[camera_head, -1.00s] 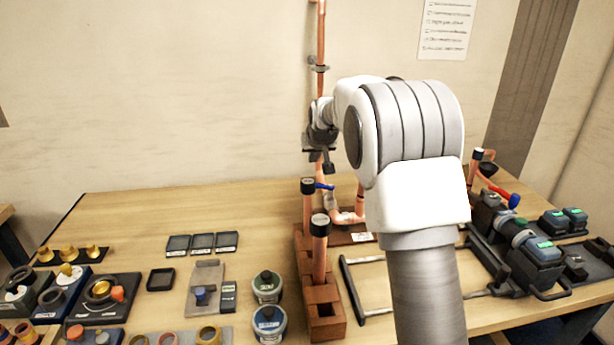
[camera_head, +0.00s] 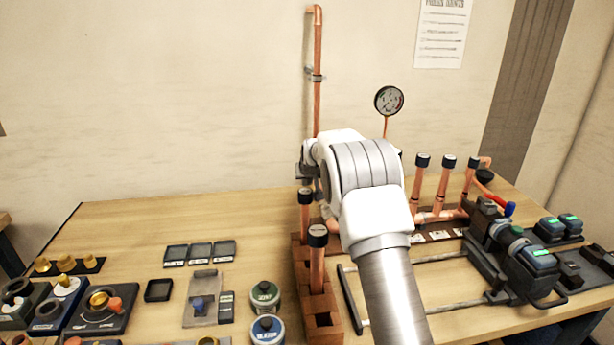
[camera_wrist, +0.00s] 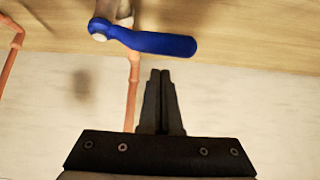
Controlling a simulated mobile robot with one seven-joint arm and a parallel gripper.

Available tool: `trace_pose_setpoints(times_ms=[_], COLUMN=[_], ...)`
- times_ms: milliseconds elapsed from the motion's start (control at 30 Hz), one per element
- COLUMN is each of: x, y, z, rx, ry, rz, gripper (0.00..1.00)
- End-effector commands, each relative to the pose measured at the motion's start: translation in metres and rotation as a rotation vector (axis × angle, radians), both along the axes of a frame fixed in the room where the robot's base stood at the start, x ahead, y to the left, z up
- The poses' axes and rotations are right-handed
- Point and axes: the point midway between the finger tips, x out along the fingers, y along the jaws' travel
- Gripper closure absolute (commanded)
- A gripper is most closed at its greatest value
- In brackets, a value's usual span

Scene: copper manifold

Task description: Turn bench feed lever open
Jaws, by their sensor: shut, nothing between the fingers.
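The blue feed lever (camera_wrist: 150,40) shows near the top of the wrist view. Its pivot end is at the left on a pipe fitting (camera_wrist: 115,10), and its handle points right. My gripper (camera_wrist: 162,72) is shut and empty, its two dark fingers side by side. The fingertips lie just below the handle in the wrist picture, with a small gap in the picture; the depth between them is unclear. In the head view the blue lever and my fingertips are hidden by my arm.
A copper riser (camera_head: 317,100) stands against the wall. A pressure gauge (camera_head: 388,100) and several capped pipe stubs (camera_head: 441,180) stand behind and right of my arm. A brick-coloured block (camera_head: 322,312) and two tins (camera_head: 265,295) are in front.

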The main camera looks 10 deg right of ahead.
Motion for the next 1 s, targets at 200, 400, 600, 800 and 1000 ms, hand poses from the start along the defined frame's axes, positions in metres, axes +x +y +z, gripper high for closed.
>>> trace_pose_setpoints(times_ms=[200,400,600,800,1000], x=[-0.019,-0.028,-0.029,-0.029,-0.030], y=[0.001,0.001,0.001,0.001,-0.001], z=[-0.003,-0.005,-0.005,-0.005,-0.006], rx=[0.000,0.000,0.000,0.000,0.001], ry=[0.001,0.000,0.000,0.000,-0.001], rz=[0.001,0.001,0.001,0.001,0.020], gripper=[1.00,1.00,1.00,1.00,1.00])
